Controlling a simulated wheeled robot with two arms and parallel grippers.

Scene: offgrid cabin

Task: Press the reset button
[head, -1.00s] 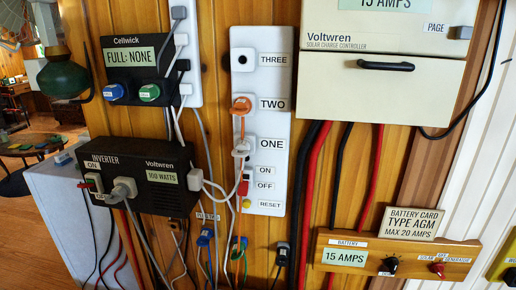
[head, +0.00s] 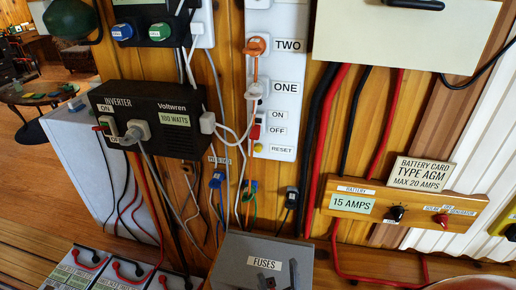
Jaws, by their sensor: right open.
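The reset button (head: 258,148) is a small yellow round button low on a white wall strip (head: 290,113). It sits left of its RESET label (head: 282,150), below a red ON/OFF switch (head: 256,132). Nothing covers it. My right gripper (head: 278,279) seems to show only as dark fingertips at the bottom edge, in front of the fuse box. They are apart and empty, well below the button. The rest of that gripper is cut off. My left gripper is not in view.
White and orange cables hang from sockets just above and left of the button. The black inverter (head: 157,118) juts out on the left. A grey fuse box (head: 240,252) stands below, and a wooden battery panel (head: 391,213) is on the right.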

